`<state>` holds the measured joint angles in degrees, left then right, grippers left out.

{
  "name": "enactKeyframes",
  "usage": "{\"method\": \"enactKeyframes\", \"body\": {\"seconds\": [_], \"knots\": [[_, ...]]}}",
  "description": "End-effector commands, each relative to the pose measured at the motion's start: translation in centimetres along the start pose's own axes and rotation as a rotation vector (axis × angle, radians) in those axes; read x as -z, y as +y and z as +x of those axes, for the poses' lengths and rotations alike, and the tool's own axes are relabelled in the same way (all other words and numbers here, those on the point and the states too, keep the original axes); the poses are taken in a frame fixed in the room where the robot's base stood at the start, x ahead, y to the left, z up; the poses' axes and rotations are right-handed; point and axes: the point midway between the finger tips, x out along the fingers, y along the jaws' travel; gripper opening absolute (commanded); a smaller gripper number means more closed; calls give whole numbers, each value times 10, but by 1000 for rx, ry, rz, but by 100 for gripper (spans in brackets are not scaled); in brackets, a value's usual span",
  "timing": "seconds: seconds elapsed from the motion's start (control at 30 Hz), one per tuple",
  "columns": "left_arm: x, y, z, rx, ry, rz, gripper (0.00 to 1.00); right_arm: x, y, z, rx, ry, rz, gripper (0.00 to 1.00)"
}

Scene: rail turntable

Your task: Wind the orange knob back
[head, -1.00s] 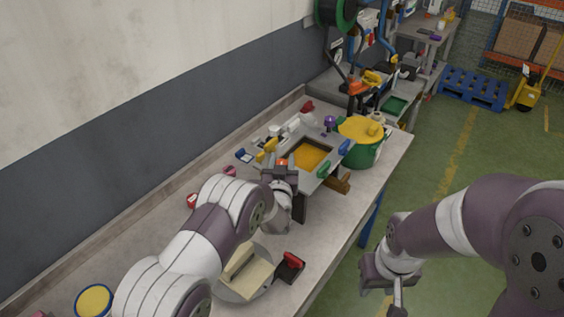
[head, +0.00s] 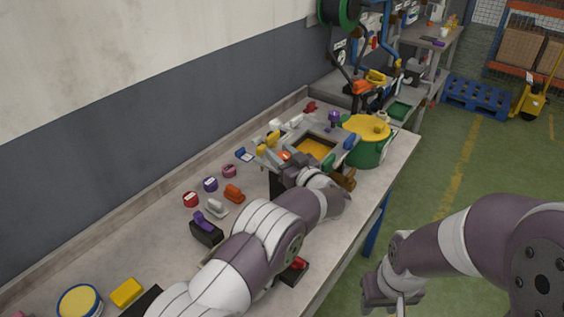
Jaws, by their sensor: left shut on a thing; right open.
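The orange knob (head: 285,156) shows as a small patch on the near left side of a grey panel frame with a yellow middle (head: 314,148). My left gripper (head: 288,164) is shut on it at that corner. The wrist and fingers hide most of the knob, so its angle is not visible. My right gripper (head: 395,300) is open and empty, low at the right, off the table's front edge.
Yellow (head: 268,139), purple (head: 334,118) and blue (head: 349,143) handles stand around the frame. A green pot with a yellow lid (head: 367,127) is right behind it. Another orange piece (head: 234,193) lies among small coloured pieces on the table.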

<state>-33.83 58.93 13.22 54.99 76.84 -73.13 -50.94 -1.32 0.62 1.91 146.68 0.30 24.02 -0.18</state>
Motion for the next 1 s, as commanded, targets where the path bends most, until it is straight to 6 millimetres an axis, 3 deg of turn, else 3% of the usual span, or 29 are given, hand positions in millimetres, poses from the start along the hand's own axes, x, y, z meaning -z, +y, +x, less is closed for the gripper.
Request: {"method": "enactKeyframes", "body": {"seconds": [0.3,0.87,0.9,0.93,1.0], "knots": [[-2,-1,0,124,0,-1,13,-2,0,17,0,0,0,43],[0,-2,0,154,2,1,13,-2,0,19,0,0,0,43],[0,-2,0,154,2,1,53,-2,0,19,0,0,0,43],[0,-2,0,154,2,1,63,-2,0,19,0,0,0,43],[0,-2,0,154,2,0,64,-2,0,19,0,0,0,43]]}}
